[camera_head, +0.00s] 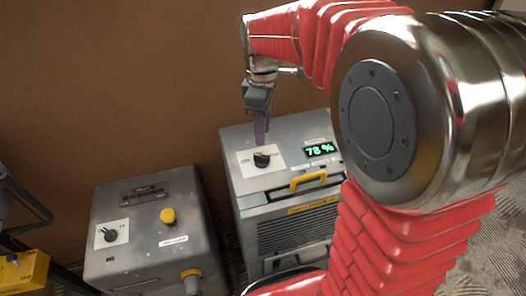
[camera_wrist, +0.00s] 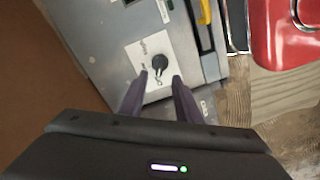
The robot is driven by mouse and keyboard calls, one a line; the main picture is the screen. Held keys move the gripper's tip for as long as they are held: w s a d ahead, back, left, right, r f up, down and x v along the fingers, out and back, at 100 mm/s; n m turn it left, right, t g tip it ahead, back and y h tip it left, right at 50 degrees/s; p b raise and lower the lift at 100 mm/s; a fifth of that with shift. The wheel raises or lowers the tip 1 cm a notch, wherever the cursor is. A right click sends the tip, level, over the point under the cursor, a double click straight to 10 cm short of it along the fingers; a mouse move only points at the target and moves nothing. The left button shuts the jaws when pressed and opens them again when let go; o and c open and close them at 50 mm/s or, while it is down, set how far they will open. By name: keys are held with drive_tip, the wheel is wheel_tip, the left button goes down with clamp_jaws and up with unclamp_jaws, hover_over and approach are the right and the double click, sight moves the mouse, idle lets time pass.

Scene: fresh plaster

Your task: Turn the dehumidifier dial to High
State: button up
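The dehumidifier (camera_head: 285,235) is a grey box with a green display reading 78 % (camera_head: 319,150) and a yellow handle. Its black dial (camera_head: 261,160) sits on a white label plate on top; the dial also shows in the wrist view (camera_wrist: 160,62). My gripper (camera_head: 261,140) points down just above the dial. In the wrist view its two purple-grey fingers (camera_wrist: 156,88) are spread apart, with the dial lying between and just beyond the tips. I cannot tell if they touch it. The label's words are too small to read.
A second grey box (camera_head: 150,258) to the left carries its own black dial (camera_head: 110,235) and yellow knobs. A dark frame with a yellow part (camera_head: 24,270) stands at the far left. A brown wall (camera_head: 120,90) rises close behind.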

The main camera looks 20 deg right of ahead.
sight(262, 155)
wheel_tip(262, 155, down, 9)
drive_tip(key=shift+f, duration=0.1)
idle(0.3)
